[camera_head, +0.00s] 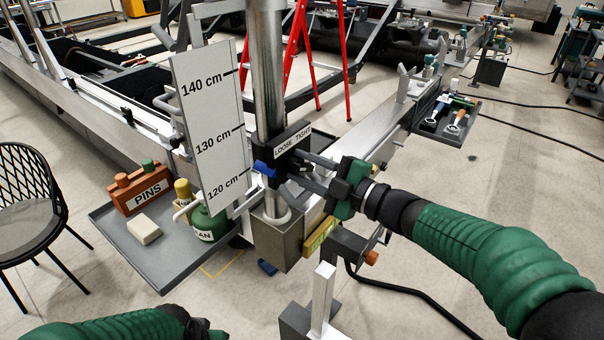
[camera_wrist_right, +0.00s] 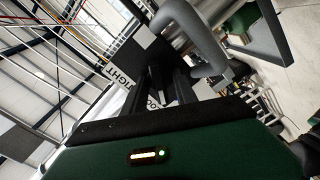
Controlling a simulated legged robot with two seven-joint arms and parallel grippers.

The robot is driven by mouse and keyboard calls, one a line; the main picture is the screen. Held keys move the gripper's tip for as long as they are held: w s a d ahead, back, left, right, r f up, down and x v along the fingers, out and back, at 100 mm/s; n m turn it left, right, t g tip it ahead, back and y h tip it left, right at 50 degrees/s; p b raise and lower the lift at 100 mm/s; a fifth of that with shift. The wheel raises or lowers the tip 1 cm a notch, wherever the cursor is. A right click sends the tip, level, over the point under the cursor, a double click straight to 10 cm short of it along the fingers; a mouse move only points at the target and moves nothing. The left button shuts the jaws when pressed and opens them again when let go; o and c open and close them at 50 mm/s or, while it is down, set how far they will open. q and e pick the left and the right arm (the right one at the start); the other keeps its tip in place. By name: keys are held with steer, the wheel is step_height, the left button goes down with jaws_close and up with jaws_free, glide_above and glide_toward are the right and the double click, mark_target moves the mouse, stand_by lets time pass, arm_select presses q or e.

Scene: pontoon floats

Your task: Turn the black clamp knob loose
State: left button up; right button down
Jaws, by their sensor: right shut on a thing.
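The black clamp block (camera_head: 291,142) with a LOOSE TIGHT label sits around the upright steel post (camera_head: 267,70). My right gripper (camera_head: 296,168) reaches in from the right, its two fingers shut on the black clamp knob just below the label. The knob is mostly hidden between the dark fingers. In the right wrist view, the fingers (camera_wrist_right: 170,85) point at the clamp, and the label (camera_wrist_right: 118,76) shows partly. My left arm shows at the bottom left; only the edge of its gripper is in frame, fingers out of sight.
A height board (camera_head: 212,120) marked 120 to 140 cm stands left of the post. A grey tray (camera_head: 165,272) holds a PINS box (camera_head: 140,190), a pale block (camera_head: 144,230) and a green can (camera_head: 208,224). A tool tray (camera_head: 440,122) is at the right. A chair (camera_head: 30,205) stands far left.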

steer(key=shift+s+f, duration=0.1)
stand_by(0.4)
steer(key=c, duration=1.4)
jaws_free()
steer(key=o, duration=0.4)
steer(key=shift+s+d+r, duration=0.15)
steer(key=shift+s+r, duration=0.05)
steer(key=shift+s, duration=0.1)
steer(key=shift+w+f, duration=0.1)
steer(key=shift+w, duration=0.05)
steer(key=shift+d, duration=0.15)
steer(key=b+v, duration=0.1)
steer(key=v, duration=1.5)
steer(key=shift+s+d, duration=0.25)
steer(key=shift+s, duration=0.05)
